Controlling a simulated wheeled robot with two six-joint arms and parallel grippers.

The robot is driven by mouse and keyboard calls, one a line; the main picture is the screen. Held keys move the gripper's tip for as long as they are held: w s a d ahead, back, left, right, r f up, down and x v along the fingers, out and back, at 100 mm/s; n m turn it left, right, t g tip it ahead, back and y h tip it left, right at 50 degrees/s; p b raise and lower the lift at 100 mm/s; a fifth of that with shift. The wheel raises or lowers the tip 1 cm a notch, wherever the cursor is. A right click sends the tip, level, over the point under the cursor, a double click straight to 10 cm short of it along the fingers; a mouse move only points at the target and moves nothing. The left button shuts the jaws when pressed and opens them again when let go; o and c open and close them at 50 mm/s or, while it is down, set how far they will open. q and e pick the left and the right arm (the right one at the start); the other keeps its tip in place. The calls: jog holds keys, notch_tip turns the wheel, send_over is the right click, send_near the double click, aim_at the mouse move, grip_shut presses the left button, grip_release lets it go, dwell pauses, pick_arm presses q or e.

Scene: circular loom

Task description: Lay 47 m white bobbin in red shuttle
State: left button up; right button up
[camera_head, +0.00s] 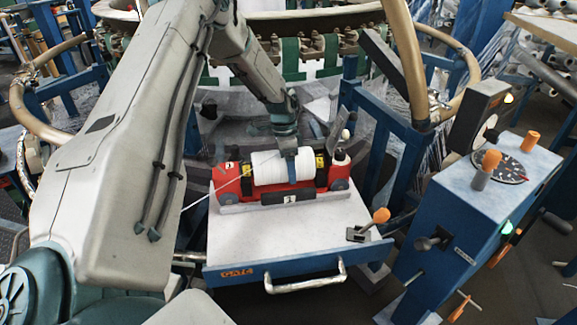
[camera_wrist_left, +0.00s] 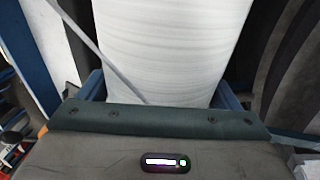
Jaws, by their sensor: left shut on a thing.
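The white bobbin (camera_head: 267,168) lies on its side in or just above the red shuttle (camera_head: 228,188); I cannot tell whether it rests fully on it. The shuttle sits on the pale top of a blue-fronted drawer. My left gripper (camera_head: 290,165) comes down from above and is shut on the bobbin near its right part. In the left wrist view the white bobbin (camera_wrist_left: 172,45) fills the space between the blue fingers. A thin pale thread (camera_head: 205,197) runs from the bobbin to the lower left. My right gripper is not in view.
The drawer (camera_head: 285,230) has a metal handle (camera_head: 306,277) and an orange-knobbed lever (camera_head: 378,218) at its right. A blue control box (camera_head: 480,215) with a dial and orange knobs stands at the right. Blue posts and loom rings stand behind.

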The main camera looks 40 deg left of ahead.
pick_arm(q)
jog(key=shift+b+x, duration=0.9)
jog(key=shift+a, duration=0.1)
dwell(0.8)
jog(key=o, duration=1.5)
jog(key=shift+f, duration=0.1)
jog(key=v, duration=1.1)
jog(key=shift+b, duration=0.4)
jog(key=shift+f, duration=0.1)
